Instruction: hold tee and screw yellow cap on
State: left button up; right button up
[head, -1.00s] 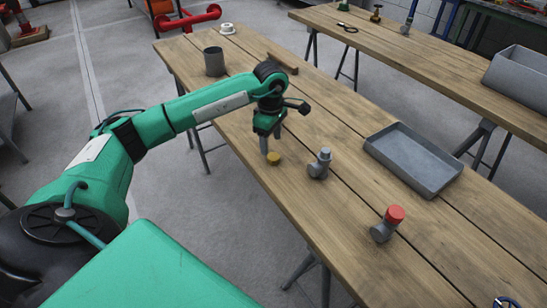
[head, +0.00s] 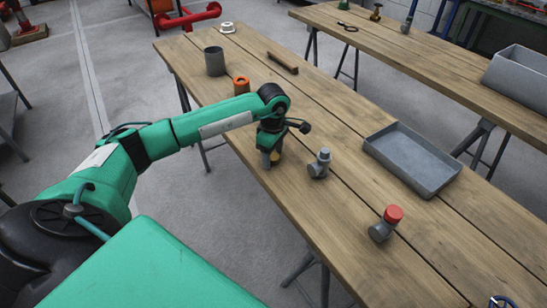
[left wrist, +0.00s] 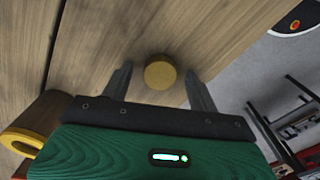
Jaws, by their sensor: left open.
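The yellow cap (left wrist: 160,73) lies on the wooden table between the spread fingers of my left gripper (left wrist: 158,80), with a gap on each side. In the head view my left gripper (head: 268,160) points down at the table and mostly hides the yellow cap (head: 276,156). The grey tee (head: 319,164) stands on the table just right of the gripper, apart from it. My right gripper is not in view.
A grey tray (head: 412,160) lies to the right on the table (head: 330,225). A grey cup (head: 214,61), an orange fitting (head: 241,85), a brown bar (head: 283,63) and a white ring part (head: 227,28) are toward the far end. A second table stands behind.

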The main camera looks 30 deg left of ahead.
aim_at(273, 156)
pick_arm(q)
jog(key=c, duration=1.1)
jog(key=shift+o, duration=0.2)
jog(key=shift+r, duration=0.55)
notch_tip(273, 156, up, 19)
jog(key=b, duration=0.1)
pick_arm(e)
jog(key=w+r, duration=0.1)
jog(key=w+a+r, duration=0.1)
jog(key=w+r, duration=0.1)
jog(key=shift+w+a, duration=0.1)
